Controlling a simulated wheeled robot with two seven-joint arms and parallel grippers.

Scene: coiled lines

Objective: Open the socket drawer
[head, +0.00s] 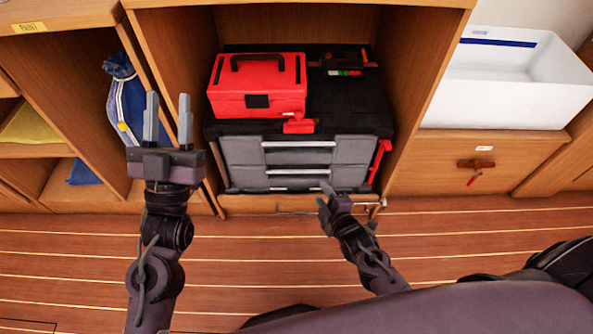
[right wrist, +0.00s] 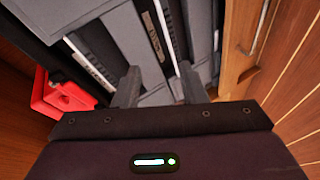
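A tool chest with grey drawer fronts (head: 340,152) and a black top stands in the middle wooden bay. It has pale horizontal handle strips; the drawers look closed. I see no label telling which is the socket drawer. My right gripper (head: 328,192) is at the chest's lower front, right of its middle. In the right wrist view its two fingers (right wrist: 158,88) are apart, pointing at the grey drawer fronts (right wrist: 130,35) with a handle strip (right wrist: 158,40) ahead between them. Contact cannot be told. My left gripper (head: 168,115) is open and empty, raised left of the chest.
A red toolbox (head: 258,100) sits on the chest. Red latches (head: 380,157) show at its right side. A blue bag (head: 125,95) hangs in the left bay. A white bin (head: 510,85) stands on the right cabinet. The plank floor (head: 240,262) in front is clear.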

